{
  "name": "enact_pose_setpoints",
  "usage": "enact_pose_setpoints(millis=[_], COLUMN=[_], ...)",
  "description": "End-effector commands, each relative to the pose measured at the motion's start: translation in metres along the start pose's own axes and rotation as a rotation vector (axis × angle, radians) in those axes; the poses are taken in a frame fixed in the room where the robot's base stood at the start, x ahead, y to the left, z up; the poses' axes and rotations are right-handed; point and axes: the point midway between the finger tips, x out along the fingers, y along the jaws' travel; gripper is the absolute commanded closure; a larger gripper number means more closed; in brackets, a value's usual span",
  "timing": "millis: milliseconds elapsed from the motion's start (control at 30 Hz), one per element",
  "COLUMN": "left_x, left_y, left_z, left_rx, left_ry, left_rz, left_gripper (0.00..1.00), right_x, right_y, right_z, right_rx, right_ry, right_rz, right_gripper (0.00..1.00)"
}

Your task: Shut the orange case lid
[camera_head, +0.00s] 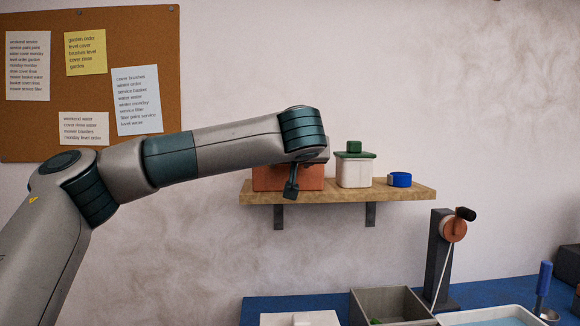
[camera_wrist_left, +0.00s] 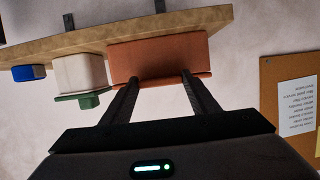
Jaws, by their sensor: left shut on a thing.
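The orange case (camera_head: 312,183) sits at the left end of the wooden wall shelf, partly hidden behind my left gripper in the head view. In the left wrist view, which is upside down, the case body (camera_wrist_left: 160,52) is plain. Its thin lid (camera_wrist_left: 160,81) runs along the top of the body; I cannot tell whether it is fully down. My left gripper (camera_head: 291,190) is at the front of the case. My right gripper is out of view.
On the wooden shelf (camera_head: 400,193), a white tin with a green top (camera_head: 354,168) and a blue round tin (camera_head: 399,179) stand right of the case. Below are a grey bin (camera_head: 387,303), a crank post (camera_head: 441,255) and a blue worktop (camera_head: 270,304).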

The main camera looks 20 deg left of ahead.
Motion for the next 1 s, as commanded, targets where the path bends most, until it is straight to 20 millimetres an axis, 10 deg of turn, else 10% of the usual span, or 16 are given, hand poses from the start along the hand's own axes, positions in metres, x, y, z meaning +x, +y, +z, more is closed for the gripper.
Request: enact_pose_setpoints(millis=[133, 167, 233, 667, 1000], left_x=[0.001, 0.001, 0.001, -0.004, -0.046], left_y=[0.0, 0.0, 0.0, 0.0, 0.001], left_z=[0.001, 0.001, 0.001, -0.001, -0.001], left_rx=[0.002, 0.002, 0.002, 0.0, 0.001], left_ry=[-0.007, -0.007, -0.007, -0.003, -0.001], left_rz=[-0.001, -0.001, -0.001, 0.001, 0.003], left_gripper=[0.86, 0.38, 0.27, 0.27, 0.27], right_x=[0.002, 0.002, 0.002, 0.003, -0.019], right_y=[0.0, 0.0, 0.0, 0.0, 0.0], right_z=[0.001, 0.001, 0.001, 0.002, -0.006], right_rx=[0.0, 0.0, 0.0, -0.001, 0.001], right_ry=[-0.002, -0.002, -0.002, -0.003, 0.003], right_rz=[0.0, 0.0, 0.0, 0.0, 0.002], right_gripper=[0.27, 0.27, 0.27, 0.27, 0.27])
